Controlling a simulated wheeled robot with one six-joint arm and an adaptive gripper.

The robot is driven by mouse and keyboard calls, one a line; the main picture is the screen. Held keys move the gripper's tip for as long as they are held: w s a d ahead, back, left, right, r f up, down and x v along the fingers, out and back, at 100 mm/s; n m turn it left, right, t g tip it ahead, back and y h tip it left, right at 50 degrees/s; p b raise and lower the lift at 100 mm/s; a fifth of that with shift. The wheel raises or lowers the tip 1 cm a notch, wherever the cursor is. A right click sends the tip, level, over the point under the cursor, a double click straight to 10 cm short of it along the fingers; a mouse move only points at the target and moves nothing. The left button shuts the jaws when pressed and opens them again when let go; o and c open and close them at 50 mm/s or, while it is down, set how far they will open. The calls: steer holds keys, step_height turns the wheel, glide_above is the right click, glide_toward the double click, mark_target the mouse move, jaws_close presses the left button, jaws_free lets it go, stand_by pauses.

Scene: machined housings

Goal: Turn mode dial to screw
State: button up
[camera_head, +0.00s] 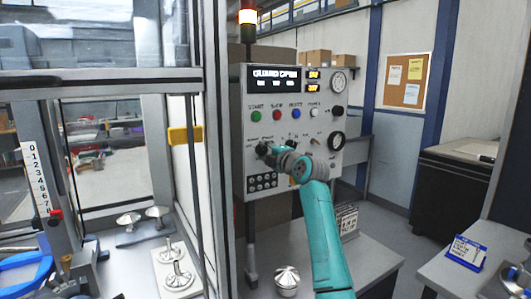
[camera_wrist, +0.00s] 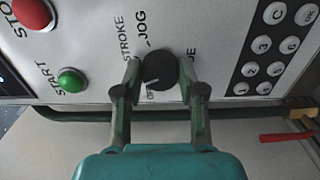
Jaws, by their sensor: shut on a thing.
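My gripper (camera_wrist: 160,72) has its two fingers on either side of a round black dial (camera_wrist: 162,66) on the light control panel (camera_wrist: 215,40), shut on it. Labels around the dial include STROKE and JOG; others are partly covered by the fingers or too blurred to read, and I cannot make out SCREW. A pale mark shows on the dial's lower left part; I cannot tell which label it points to. In the head view, my gripper (camera_head: 268,152) reaches the lower left of the panel (camera_head: 325,190) and largely hides the dial.
A green START button (camera_wrist: 72,80) and a red stop button (camera_wrist: 33,13) lie left of the dial in the wrist view. A black keypad (camera_wrist: 275,45) lies right. In the head view, a gauge (camera_head: 339,82) and a metal knob-shaped part (camera_head: 287,280) on the table show.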

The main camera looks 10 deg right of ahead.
steer(key=shift+f, duration=0.1)
steer(key=o, duration=1.1)
steer(key=shift+o, duration=0.2)
steer(key=v, duration=1.2)
